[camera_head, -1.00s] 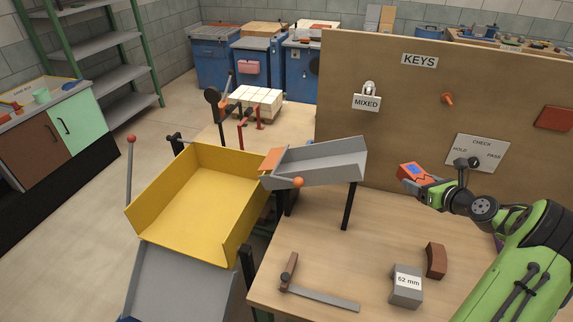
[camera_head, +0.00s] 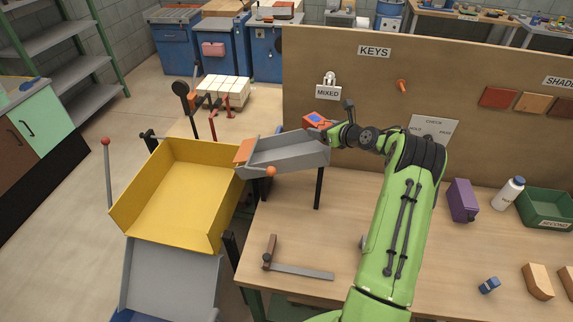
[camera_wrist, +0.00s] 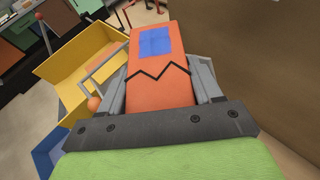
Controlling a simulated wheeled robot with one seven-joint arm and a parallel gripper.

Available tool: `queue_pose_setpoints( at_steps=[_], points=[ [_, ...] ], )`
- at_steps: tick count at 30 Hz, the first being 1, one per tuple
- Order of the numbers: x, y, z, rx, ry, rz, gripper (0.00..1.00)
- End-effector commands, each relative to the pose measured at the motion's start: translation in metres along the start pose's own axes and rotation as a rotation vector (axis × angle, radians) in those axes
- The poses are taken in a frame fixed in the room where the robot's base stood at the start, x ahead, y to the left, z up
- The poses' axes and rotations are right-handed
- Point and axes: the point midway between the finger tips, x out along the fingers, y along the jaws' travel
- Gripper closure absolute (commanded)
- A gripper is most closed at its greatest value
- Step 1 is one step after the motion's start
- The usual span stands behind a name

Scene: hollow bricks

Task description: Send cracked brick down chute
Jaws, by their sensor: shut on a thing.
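The cracked brick (camera_head: 314,119) is orange with a blue patch. A black zigzag crack line crosses its face in the wrist view (camera_wrist: 158,95). My gripper (camera_head: 327,126) is shut on it, one finger on each side. The brick is held near the far right end of the sloping grey chute (camera_head: 285,154); contact cannot be told. An orange flap (camera_head: 244,151) is at the chute's left end, with an orange knob (camera_head: 271,171) beside it. The chute's left end meets the yellow tray (camera_head: 178,198), which looks empty and also shows in the wrist view (camera_wrist: 70,65).
A brown board (camera_head: 450,90) with signs stands close behind my gripper. A grey lower slide (camera_head: 170,275) is below the yellow tray. An L-shaped square (camera_head: 300,271) lies on the workbench (camera_head: 300,225). A purple block (camera_head: 462,200), bottle (camera_head: 509,192) and green bin (camera_head: 546,207) are at right.

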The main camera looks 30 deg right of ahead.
Motion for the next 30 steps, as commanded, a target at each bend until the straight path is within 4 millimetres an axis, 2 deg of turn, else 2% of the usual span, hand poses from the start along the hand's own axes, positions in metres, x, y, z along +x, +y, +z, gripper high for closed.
queue_pose_setpoints(
  at_steps=[1, 4, 12, 13, 18, 26, 30],
  points=[
    [0.004, 0.000, -0.009, -0.003, -0.004, 0.000, 0.88],
    [0.009, 0.000, -0.019, -0.003, -0.005, 0.000, 0.88],
    [0.008, 0.000, -0.018, -0.002, -0.006, 0.000, 0.88],
    [0.008, 0.000, -0.018, -0.002, -0.006, 0.000, 0.31],
    [0.008, 0.000, -0.018, -0.001, -0.004, 0.000, 0.06],
    [0.007, 0.000, -0.021, 0.001, 0.002, 0.000, 0.06],
    [-0.009, -0.002, -0.021, 0.002, 0.001, -0.003, 0.06]
  ],
)
